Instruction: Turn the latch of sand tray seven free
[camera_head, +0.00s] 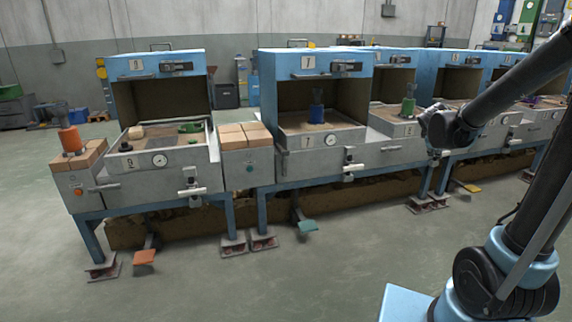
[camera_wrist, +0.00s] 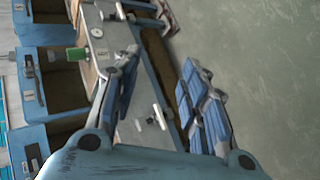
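Sand tray seven (camera_head: 297,122) is a grey sand-filled tray under the blue hood marked 7, with a dark blue piece (camera_head: 317,112) standing in its sand. Its latch (camera_head: 348,168) is a pale handle on the grey front face, right of the round gauge. My gripper (camera_head: 433,135) is to the right of this latch and apart from it, in front of the neighbouring station. In the wrist view my gripper (camera_wrist: 160,75) has its blue-padded fingers spread and empty. A pale latch handle (camera_wrist: 158,117) shows between the fingers, apparently tray seven's; I see no contact.
Tray nine (camera_head: 160,146) stands left, with bricks (camera_head: 245,134) between. A green piece (camera_head: 408,107) stands in tray 8 at right. Coloured pedals (camera_head: 307,226) stick out low in front. The grey floor before the stations is clear.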

